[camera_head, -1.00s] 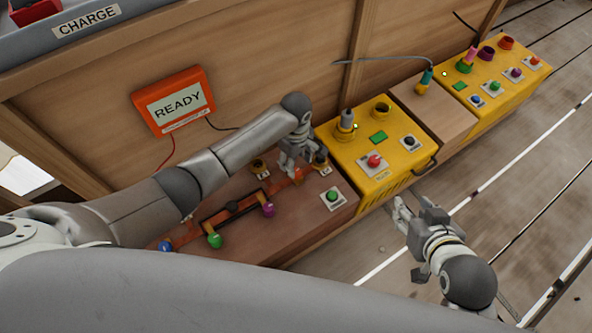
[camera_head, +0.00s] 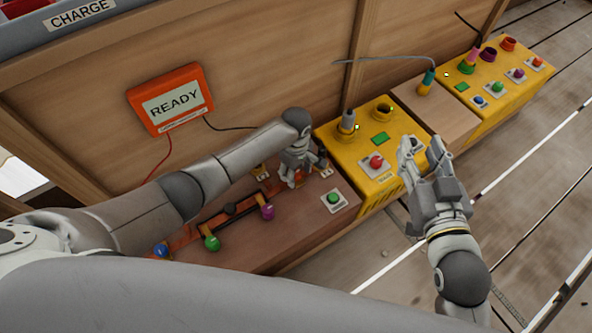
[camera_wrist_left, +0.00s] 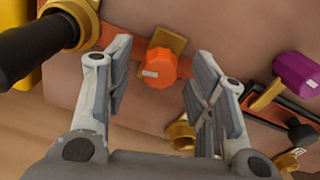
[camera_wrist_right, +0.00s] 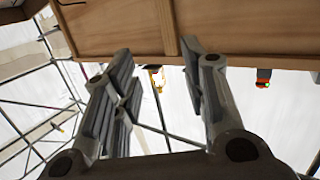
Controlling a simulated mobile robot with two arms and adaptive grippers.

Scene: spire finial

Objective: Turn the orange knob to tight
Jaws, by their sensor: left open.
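The orange knob (camera_wrist_left: 160,68) has a white pointer mark and sits on a brass plate (camera_wrist_left: 175,42) on the brown panel. My left gripper (camera_wrist_left: 150,64) is open, with a finger on each side of the knob in this view and visible gaps on both sides. In the head view my left gripper (camera_head: 291,178) points down at the panel and mostly hides the knob. My right gripper (camera_head: 421,150) is open and empty, in front of the yellow box. No tight marking is readable.
The brown panel (camera_head: 255,235) also carries a green button (camera_head: 334,197), a purple knob (camera_head: 267,211) and a green knob (camera_head: 212,243). In the left wrist view a black handle (camera_wrist_left: 38,45) stands close left of the knob. An orange screen (camera_head: 172,98) reads READY.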

